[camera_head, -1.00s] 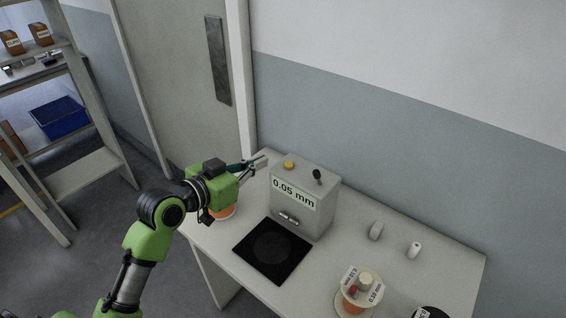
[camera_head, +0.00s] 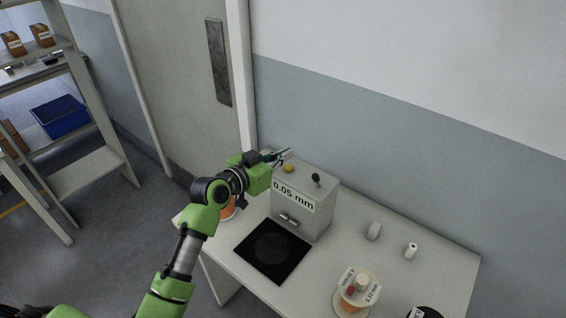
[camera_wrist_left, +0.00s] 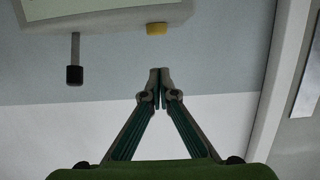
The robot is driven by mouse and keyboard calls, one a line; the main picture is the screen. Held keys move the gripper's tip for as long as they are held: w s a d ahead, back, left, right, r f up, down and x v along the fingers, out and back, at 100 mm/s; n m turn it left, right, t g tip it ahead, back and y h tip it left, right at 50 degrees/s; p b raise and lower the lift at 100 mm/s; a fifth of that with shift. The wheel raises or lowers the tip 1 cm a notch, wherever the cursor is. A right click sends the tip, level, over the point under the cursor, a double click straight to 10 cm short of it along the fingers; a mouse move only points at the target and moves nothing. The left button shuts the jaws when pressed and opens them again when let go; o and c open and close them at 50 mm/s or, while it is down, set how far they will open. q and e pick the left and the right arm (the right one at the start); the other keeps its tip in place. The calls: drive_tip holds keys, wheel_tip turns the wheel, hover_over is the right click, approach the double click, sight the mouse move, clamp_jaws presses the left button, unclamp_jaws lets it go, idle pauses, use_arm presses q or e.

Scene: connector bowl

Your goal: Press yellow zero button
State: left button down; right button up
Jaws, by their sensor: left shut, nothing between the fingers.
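The yellow button (camera_head: 288,169) is on top of the grey box labelled 0.05 mm (camera_head: 303,212), near its left end. It also shows in the left wrist view (camera_wrist_left: 157,29) at the top edge of the picture. My left gripper (camera_head: 287,153) is shut and empty. Its fingertips are close to the button, above and behind it in the head view. In the left wrist view the shut fingertips (camera_wrist_left: 160,73) are apart from the button, with a gap between them. My right gripper is not in view.
A black-knobbed lever (camera_head: 316,178) stands on the same box, right of the button. A black pad (camera_head: 262,262), a spool (camera_head: 356,296) and two small white cylinders (camera_head: 374,231) are on the table. The wall is close behind the box.

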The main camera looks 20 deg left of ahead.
sight(283, 175)
use_arm(q)
drive_tip(key=shift+s+a+f, duration=0.1)
drive_tip(key=shift+s+f, duration=0.1)
drive_tip(key=shift+f, duration=1.75)
